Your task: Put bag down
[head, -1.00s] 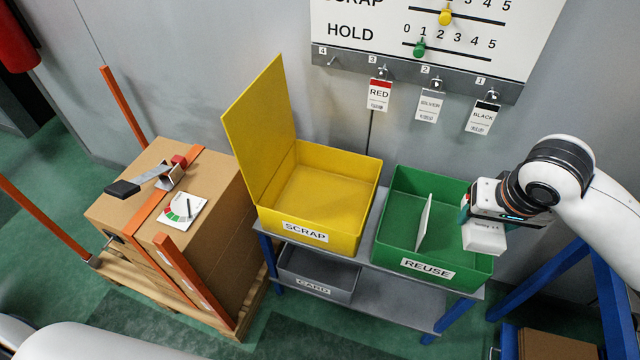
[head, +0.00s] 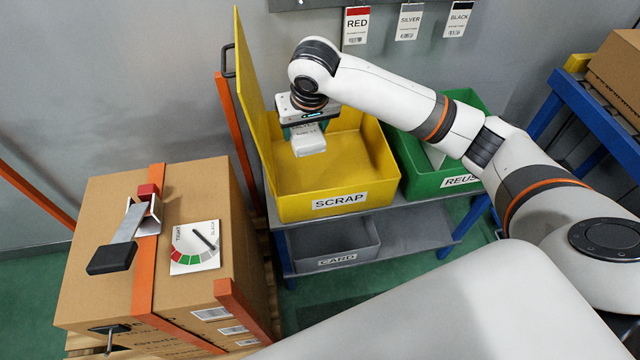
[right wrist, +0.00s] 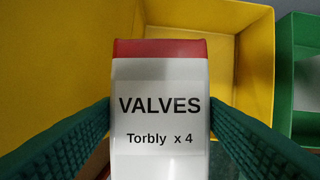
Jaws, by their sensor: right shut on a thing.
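My right gripper (head: 304,122) is shut on the bag (head: 309,143), a small white pack. In the right wrist view the bag (right wrist: 160,140) has a red top edge and reads "VALVES Torbly x 4", with the green ribbed fingers (right wrist: 160,112) on both sides of it. In the head view the gripper and bag hang over the open yellow SCRAP bin (head: 340,198). Whether the bag touches the bin's floor cannot be told. My left gripper is out of view.
The SCRAP bin's yellow lid (head: 250,100) stands up at its left. A grey CARD bin (head: 335,245) is on the shelf below. A strapped carton (head: 200,290) with a dial card (head: 195,247) stands at left. Tags (head: 357,25) hang on the wall behind.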

